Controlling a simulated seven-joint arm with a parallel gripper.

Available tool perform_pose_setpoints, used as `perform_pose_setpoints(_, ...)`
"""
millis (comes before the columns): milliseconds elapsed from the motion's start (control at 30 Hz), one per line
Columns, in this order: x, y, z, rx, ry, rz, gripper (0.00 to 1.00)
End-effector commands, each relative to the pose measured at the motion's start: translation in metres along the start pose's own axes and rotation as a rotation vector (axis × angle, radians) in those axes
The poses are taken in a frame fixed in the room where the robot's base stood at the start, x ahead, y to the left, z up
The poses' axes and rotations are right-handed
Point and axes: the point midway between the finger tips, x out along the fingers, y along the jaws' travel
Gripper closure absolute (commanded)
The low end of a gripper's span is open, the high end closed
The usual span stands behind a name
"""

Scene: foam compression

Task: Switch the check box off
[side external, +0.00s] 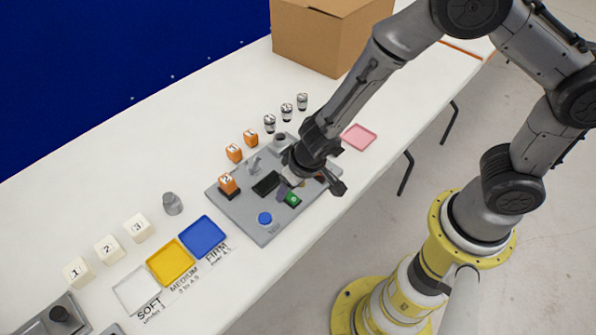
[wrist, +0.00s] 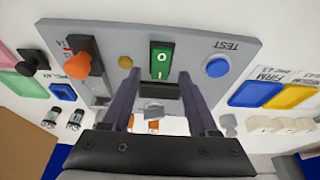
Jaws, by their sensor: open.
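The check box is a grey panel (side external: 225,203) lying on the white table; it spreads across the top of the wrist view (wrist: 200,32). Its green rocker switch (side external: 292,199) sits near the front edge. Which side is pressed in, I cannot tell. My gripper (side external: 293,187) is open and empty, low over the panel beside the switch. In the wrist view its fingertips (wrist: 159,74) stand left and right of the switch's lower end; contact cannot be told.
The panel also carries a blue TEST button (wrist: 215,67), an orange knob (wrist: 77,58), a dark display (side external: 266,183) and a numbered orange block (side external: 228,183). Blue (side external: 203,236), yellow (side external: 170,262) and pink (side external: 359,137) trays lie beside it. A cardboard box (side external: 325,38) stands behind.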

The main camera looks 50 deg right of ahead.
Motion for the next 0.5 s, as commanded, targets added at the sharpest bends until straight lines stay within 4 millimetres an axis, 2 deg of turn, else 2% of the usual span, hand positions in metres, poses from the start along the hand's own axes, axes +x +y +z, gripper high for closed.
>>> perform_pose_setpoints(500, -0.099, -0.001, -0.001, 0.0, 0.004, -0.004, 0.4)
